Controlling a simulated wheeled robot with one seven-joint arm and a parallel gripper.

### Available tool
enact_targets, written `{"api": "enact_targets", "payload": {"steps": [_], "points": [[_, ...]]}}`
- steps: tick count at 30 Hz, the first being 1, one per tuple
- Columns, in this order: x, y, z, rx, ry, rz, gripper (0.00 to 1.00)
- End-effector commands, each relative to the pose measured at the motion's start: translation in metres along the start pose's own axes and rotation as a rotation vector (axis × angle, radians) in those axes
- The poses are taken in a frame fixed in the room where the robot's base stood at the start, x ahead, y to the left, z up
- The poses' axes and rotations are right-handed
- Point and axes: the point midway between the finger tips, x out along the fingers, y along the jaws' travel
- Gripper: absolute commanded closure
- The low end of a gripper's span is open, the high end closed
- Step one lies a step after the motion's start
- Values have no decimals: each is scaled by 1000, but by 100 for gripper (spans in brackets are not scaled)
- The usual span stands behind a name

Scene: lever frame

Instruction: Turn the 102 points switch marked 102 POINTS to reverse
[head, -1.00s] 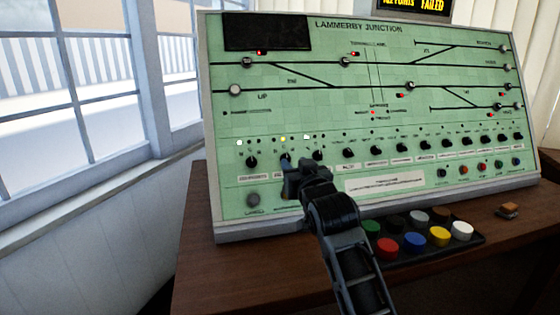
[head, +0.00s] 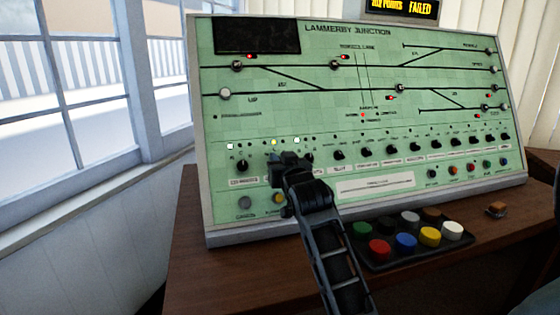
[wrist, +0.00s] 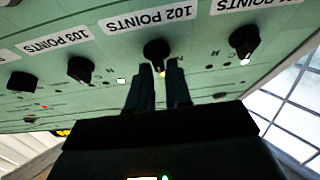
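The 102 points switch is a black rotary knob (wrist: 156,50) under the white label "102 POINTS" (wrist: 150,19) in the wrist view. My gripper (wrist: 162,66) has its two dark fingers apart, with the tips at the knob, roughly on either side of its near end. I cannot tell whether they touch it. A yellow lamp (wrist: 162,73) glows beside the knob. In the head view my gripper (head: 284,162) is against the lower left of the green panel (head: 300,110) and hides this knob; the yellow lamp (head: 274,142) shows just above. The knob's exact pointing is unclear.
The 103 points knob (wrist: 80,69) and another black knob (wrist: 245,41) flank it closely, each with a lit white lamp nearby. Below the panel, a tray of coloured buttons (head: 380,262) sits on the wooden desk (head: 225,268). A display (head: 405,8) ends in "FAILED".

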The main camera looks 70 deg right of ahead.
Motion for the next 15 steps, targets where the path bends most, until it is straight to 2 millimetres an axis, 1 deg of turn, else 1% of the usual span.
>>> {"api": "enact_targets", "payload": {"steps": [1, 5, 6, 15], "points": [[0, 0, 0, 0, 0, 0, 87], [0, 0, 0, 0, 0, 0, 99], [0, 0, 0, 0, 0, 0, 100], [0, 0, 0, 5, 0, 3, 100]]}}
